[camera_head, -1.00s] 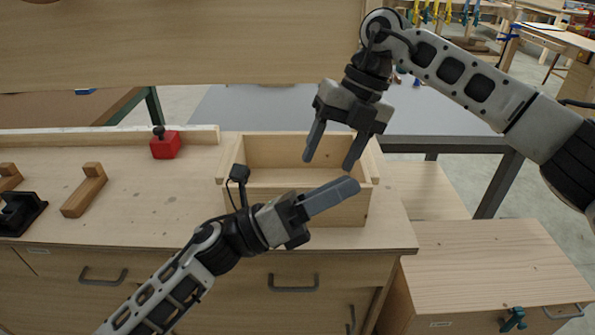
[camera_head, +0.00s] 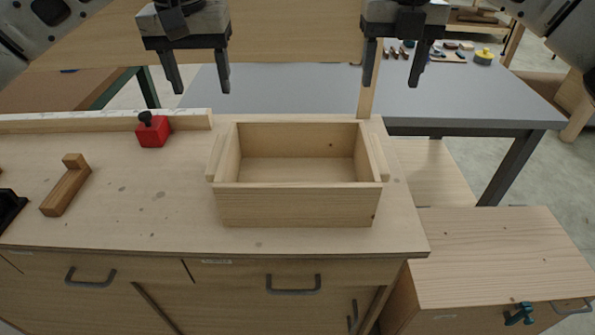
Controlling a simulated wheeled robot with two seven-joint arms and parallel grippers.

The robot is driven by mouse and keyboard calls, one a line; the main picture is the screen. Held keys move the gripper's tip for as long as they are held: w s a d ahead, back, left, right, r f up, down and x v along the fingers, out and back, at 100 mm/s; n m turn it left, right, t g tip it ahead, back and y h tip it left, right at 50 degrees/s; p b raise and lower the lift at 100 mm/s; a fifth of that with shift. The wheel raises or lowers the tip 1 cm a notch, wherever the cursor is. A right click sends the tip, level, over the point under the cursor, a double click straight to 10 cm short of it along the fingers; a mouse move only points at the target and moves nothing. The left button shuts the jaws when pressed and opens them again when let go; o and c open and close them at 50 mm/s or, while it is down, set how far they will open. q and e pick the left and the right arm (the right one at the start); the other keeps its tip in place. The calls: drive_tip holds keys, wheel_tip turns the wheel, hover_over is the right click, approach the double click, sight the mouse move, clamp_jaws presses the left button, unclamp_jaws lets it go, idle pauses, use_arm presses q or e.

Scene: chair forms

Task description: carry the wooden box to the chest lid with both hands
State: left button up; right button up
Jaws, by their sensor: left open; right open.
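The wooden box (camera_head: 297,205) is an open-topped, empty pale box with a strip along each short side. It sits upright on the workbench top (camera_head: 130,210) near its right end. The chest lid (camera_head: 495,255) is a flat, bare wooden top at the lower right, lower than the bench. My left gripper (camera_head: 203,88) is open and empty, fingers down, at the top of the view left of the box's middle. My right gripper (camera_head: 391,80) is open and empty, fingers down, at the top right of the box. Neither touches the box.
A red block with a black knob (camera_head: 153,131) and a wooden L-shaped piece (camera_head: 66,188) lie on the bench left of the box. A teal clamp (camera_head: 519,314) is at the chest's front edge. A grey table (camera_head: 470,100) stands behind.

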sight(221, 151)
use_arm(q)
drive_tip(key=f, duration=0.5)
drive_tip(key=w+f, duration=0.1)
drive_tip(key=f, duration=0.4)
drive_tip(key=w+f, duration=0.1)
drive_tip(key=f, duration=0.5)
drive_tip(key=shift+d, duration=0.1)
use_arm(e)
wheel_tip(221, 151, down, 16)
use_arm(q)
clamp_jaws()
use_arm(e)
clamp_jaws()
use_arm(q)
drive_tip(key=shift+r, duration=0.1)
use_arm(e)
drive_tip(key=shift+r, duration=0.1)
